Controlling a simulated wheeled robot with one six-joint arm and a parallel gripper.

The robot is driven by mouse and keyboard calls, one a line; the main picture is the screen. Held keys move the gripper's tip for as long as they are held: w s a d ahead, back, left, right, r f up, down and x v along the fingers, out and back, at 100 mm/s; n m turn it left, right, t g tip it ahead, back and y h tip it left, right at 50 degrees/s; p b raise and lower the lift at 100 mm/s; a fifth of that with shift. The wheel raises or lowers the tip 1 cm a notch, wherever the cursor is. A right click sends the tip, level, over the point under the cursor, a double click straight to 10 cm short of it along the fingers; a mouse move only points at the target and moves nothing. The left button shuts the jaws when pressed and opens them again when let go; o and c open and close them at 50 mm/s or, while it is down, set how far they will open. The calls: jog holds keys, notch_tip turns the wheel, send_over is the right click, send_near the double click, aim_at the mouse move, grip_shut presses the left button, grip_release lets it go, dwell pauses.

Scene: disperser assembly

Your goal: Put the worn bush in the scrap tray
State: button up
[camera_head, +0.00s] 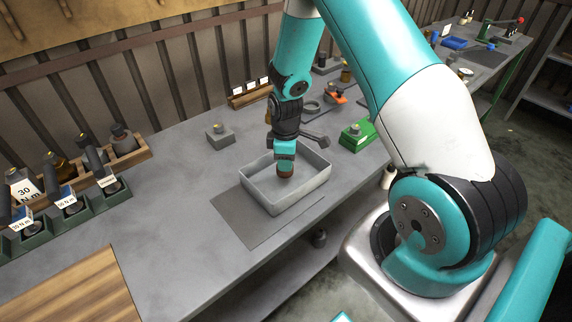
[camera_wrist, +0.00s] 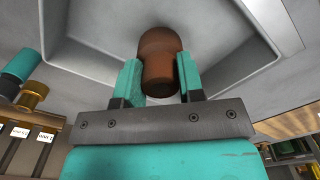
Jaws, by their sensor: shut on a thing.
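The worn bush is a small reddish-brown cylinder with a wider head. It shows between my gripper's fingertips in the wrist view (camera_wrist: 163,58) and just under the gripper in the head view (camera_head: 285,170). My gripper (camera_head: 285,156) points down over the grey scrap tray (camera_head: 318,181), inside its rim outline. In the wrist view the two teal fingers of my gripper (camera_wrist: 160,80) are shut on the bush from both sides. The tray's pale walls and floor (camera_wrist: 90,40) lie beyond the bush. I cannot tell whether the bush touches the tray floor.
The tray stands on a dark mat (camera_head: 245,222) on the grey bench. A small grey block with a brass top (camera_head: 220,135) is behind left. A green box (camera_head: 357,136) is to the right. Torque tools in green holders (camera_head: 70,215) and a wooden board (camera_head: 75,290) are at left.

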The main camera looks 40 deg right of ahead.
jog(key=shift+f, duration=1.55)
jog(key=shift+f, duration=0.2)
jog(key=o, duration=1.1)
jog(key=shift+r, duration=0.15)
